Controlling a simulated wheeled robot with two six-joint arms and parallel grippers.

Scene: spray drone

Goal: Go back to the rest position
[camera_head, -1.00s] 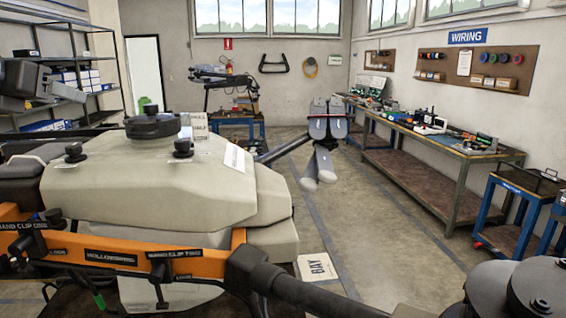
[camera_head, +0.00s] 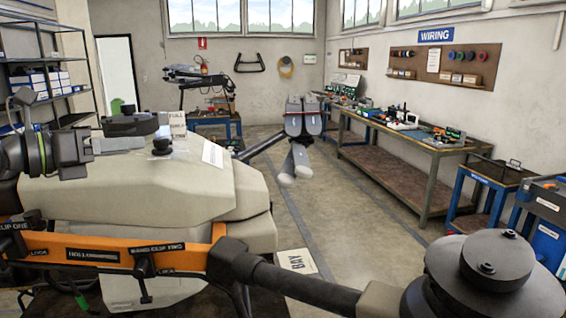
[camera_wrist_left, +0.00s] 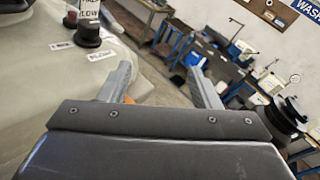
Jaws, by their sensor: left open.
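The spray drone (camera_head: 150,190) fills the left and front of the head view, with a beige tank body, an orange front frame and dark arms. My left gripper (camera_head: 112,145) comes in from the left over the drone's top, near its black caps. I cannot tell how high it is above the tank. In the left wrist view its two grey fingers (camera_wrist_left: 160,85) are spread apart with nothing between them. The tank (camera_wrist_left: 40,75) and a black cap (camera_wrist_left: 88,33) lie beyond the left finger there. My right gripper is not in view.
A workbench (camera_head: 400,145) with tools runs along the right wall under the wiring board. A blue cart (camera_head: 485,180) stands right of it. A drone rotor motor (camera_head: 495,262) juts into the lower right. The floor aisle (camera_head: 350,215) between drone and bench is clear.

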